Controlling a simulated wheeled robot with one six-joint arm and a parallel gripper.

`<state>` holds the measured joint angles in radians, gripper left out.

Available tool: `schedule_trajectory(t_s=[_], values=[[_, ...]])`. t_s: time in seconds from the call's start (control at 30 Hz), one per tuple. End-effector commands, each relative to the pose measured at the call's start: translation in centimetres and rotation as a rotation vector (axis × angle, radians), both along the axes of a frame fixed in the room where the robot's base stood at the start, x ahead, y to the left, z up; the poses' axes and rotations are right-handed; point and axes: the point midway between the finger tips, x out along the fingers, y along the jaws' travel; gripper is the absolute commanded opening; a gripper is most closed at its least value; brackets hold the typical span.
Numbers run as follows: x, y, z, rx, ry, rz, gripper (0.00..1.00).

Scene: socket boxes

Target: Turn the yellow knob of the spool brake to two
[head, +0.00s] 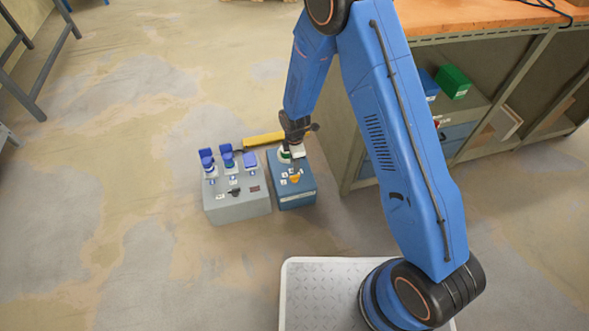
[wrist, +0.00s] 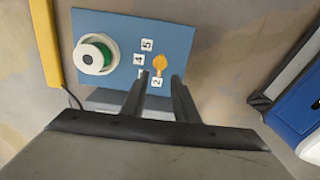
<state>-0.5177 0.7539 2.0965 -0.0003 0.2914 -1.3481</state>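The yellow knob (head: 295,179) is on top of a blue box (head: 297,197) on the floor. In the wrist view the knob (wrist: 158,63) has number labels beside it: 5, 4 and 2 are readable, and another is partly hidden by a finger. Its narrower end seems to lie toward the 2 label (wrist: 156,82), but its exact setting is hard to tell. My gripper (wrist: 160,76) is open above the box, its two dark fingers apart on either side of the 2 label, tips near the knob. Contact cannot be told.
A grey box (head: 237,206) with blue flip covers and a black knob stands close on the left. A yellow bar (head: 263,139) lies behind. A workbench (head: 430,120) stands at the right.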

Motion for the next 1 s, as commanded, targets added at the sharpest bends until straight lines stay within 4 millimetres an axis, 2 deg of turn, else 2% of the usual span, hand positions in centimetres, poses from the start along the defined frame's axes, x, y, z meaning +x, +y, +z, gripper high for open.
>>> schedule_trajectory(t_s=[0.3,0.5,0.7,1.0], values=[[0.1,0.1,5.6,0.002,-0.004,0.000,0.27],[0.0,0.0,8.0,0.000,-0.001,0.000,0.27],[0.0,0.0,9.1,0.000,-0.001,0.000,0.27],[0.0,0.0,9.2,0.000,0.000,0.000,0.27]])
